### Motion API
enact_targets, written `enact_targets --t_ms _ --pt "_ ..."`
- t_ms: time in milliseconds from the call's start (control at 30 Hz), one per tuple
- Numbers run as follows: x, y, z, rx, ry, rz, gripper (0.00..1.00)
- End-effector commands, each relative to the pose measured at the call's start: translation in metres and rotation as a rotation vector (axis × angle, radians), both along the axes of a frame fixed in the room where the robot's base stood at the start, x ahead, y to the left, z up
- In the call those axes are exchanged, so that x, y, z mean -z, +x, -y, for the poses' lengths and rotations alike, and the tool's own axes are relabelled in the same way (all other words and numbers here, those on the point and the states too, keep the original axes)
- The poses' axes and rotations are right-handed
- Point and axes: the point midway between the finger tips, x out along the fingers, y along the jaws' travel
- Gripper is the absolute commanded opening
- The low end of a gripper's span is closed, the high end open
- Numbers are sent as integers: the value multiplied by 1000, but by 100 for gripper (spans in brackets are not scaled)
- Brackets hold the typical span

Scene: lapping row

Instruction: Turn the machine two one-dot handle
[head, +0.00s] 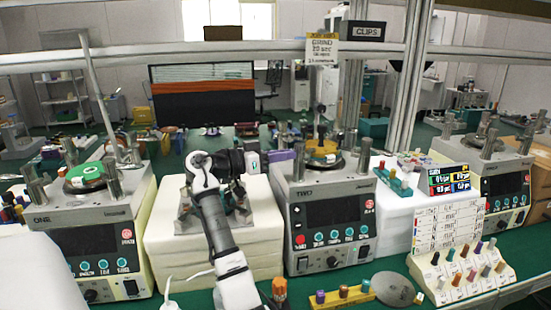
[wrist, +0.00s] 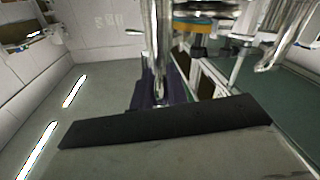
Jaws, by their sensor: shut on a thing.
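Machine two (head: 333,222) is a grey lapping machine with a dark panel, the label TWO and teal buttons, at the centre of the head view. Upright metal posts stand on its top around an amber disc (head: 324,160). My gripper (head: 279,156) is at the upper left of machine two, beside its left metal post (head: 298,162). In the wrist view a shiny metal handle (wrist: 161,45) runs up from the gripper area, and the jaws are shut on it. The dark gripper body hides part of the grip. No dot mark can be read on the handle.
Machine one (head: 90,230) with a green disc stands at the left, and another machine (head: 495,180) at the right. A white block lies under my arm. A peg rack (head: 465,275) and a grey disc (head: 394,289) are at the front right. A horizontal rail crosses above.

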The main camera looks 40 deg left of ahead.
Motion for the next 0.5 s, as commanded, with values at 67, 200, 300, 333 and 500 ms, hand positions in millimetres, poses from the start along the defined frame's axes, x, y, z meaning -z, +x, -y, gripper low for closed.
enact_targets --t_ms 67,200,300,333,500 --pt "-2 1 -1 45 0 1 0" --pt "-1 2 -1 101 0 0 0" --pt "-1 2 -1 127 1 1 0" --pt "0 2 -1 134 1 -1 0" --pt "0 2 -1 154 2 -1 0"
